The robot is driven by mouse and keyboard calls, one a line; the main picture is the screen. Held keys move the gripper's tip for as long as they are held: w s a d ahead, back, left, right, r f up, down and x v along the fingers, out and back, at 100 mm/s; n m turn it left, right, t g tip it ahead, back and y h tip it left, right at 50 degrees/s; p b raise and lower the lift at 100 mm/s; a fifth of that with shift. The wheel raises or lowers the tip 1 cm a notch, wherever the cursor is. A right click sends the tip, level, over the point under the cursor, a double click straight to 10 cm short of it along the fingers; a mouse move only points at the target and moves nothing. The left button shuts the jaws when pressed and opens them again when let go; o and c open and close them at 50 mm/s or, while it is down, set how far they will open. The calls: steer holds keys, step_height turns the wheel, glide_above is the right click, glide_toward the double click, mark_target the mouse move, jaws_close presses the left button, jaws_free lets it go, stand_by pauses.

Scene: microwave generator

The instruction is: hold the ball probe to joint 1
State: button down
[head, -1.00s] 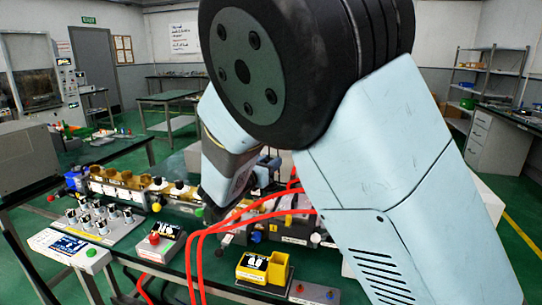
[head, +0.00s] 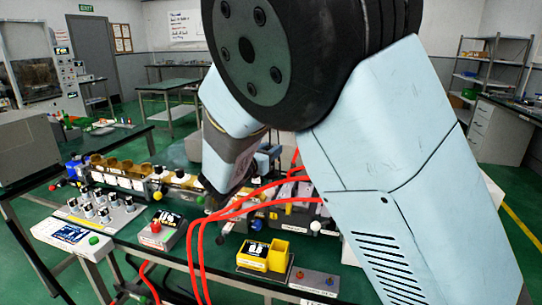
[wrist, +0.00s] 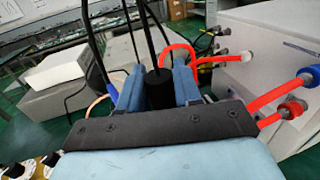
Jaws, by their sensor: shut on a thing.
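My gripper (wrist: 158,88) is shut on a black cylindrical piece, which I take for the ball probe (wrist: 160,92), between its two blue fingers in the wrist view. The probe's far end is hidden. In the head view my gripper (head: 213,203) is a dark shape low over the waveguide run (head: 125,175), near its middle, and the probe cannot be made out. The run is a row of brass-coloured and dark sections with white labels along the bench. I cannot tell which joint is joint 1, nor whether the probe touches the run.
Red cables (head: 232,212) loop close beside my gripper. A grey knob panel (head: 95,220), a red-button box (head: 160,230) and a yellow meter box (head: 262,255) stand in front of the run. A pale housing (wrist: 265,70) with red-cable connectors is at right in the wrist view.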

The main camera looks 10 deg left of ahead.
steer(key=shift+r, duration=3.8)
